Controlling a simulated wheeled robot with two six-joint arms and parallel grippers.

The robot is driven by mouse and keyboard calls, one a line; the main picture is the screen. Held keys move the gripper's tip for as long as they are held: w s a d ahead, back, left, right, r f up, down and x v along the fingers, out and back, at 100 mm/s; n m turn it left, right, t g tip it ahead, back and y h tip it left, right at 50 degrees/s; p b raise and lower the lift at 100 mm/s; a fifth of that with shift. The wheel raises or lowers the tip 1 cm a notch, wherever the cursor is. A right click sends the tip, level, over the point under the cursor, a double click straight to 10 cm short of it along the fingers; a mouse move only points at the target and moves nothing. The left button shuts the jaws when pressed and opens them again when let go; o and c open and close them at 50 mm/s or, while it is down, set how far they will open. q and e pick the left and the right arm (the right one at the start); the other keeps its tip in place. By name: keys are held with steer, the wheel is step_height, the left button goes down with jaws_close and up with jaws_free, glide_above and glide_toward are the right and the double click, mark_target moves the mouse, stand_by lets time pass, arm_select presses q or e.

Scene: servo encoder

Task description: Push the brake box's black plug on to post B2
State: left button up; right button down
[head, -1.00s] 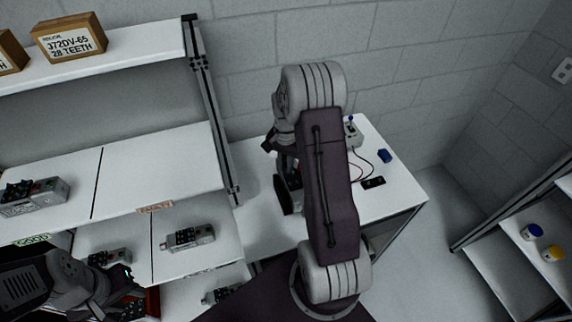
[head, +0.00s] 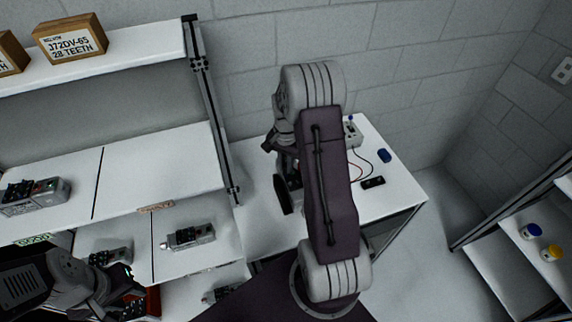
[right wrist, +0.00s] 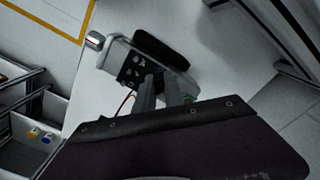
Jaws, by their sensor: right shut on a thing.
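In the right wrist view, my right gripper (right wrist: 165,93) is at the dark, holed face of a grey unit (right wrist: 118,52) with a silver shaft and a black pad. Its fingers are shut on a small dark piece, apparently the black plug (right wrist: 158,80), mostly hidden between them. Post B2 cannot be made out, nor how far the plug is on it. A red lead (right wrist: 124,104) shows beside the fingers. In the head view my right arm hides this spot. A grey box (head: 353,134) with a blue knob stands on the bench. My left gripper (head: 128,302) is at lower left, its jaws unclear.
On the white bench (head: 405,197) lie a blue piece (head: 384,156), a black piece (head: 372,183) and leads. Shelves at left hold several grey units (head: 190,236) and a boxed part (head: 70,38). A right-hand shelf holds blue and yellow jars (head: 551,253).

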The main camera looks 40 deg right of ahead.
steer(key=shift+f, duration=0.2)
stand_by(0.6)
steer(key=c, duration=1.3)
jaws_free()
steer(key=shift+c, duration=0.2)
steer(key=shift+r, duration=0.1)
step_height(320, 180, up, 7)
steer(key=p, duration=0.6)
